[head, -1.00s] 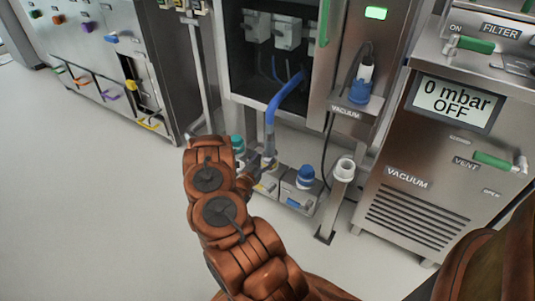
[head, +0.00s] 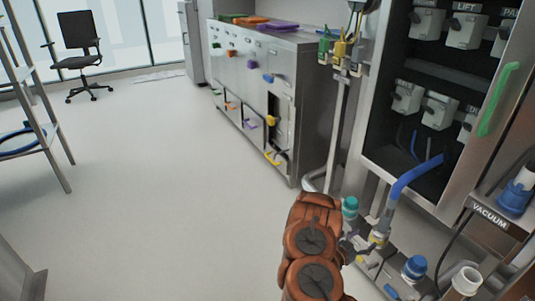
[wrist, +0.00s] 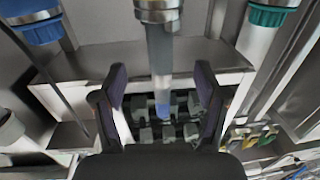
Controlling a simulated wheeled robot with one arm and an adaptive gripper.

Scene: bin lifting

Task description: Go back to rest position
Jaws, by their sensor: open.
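My gripper (wrist: 160,78) is open in the wrist view, with its two dark fingers apart. A grey pipe end with a blue part (wrist: 161,60) shows between and beyond the fingers, with no finger against it. In the head view my brown arm rises from the bottom middle, and my gripper (head: 356,247) is partly hidden behind it. It is close to the blue hose (head: 407,180) and its lower fitting; I cannot tell the exact gap.
A vacuum cabinet (head: 453,188) with a green handle (head: 497,100) stands at right. Teal (head: 349,208) and blue (head: 415,268) caps sit low beside my gripper. A bin cabinet (head: 255,85) stands behind. Open floor lies left, with a chair (head: 77,45) and shelf rack (head: 40,115).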

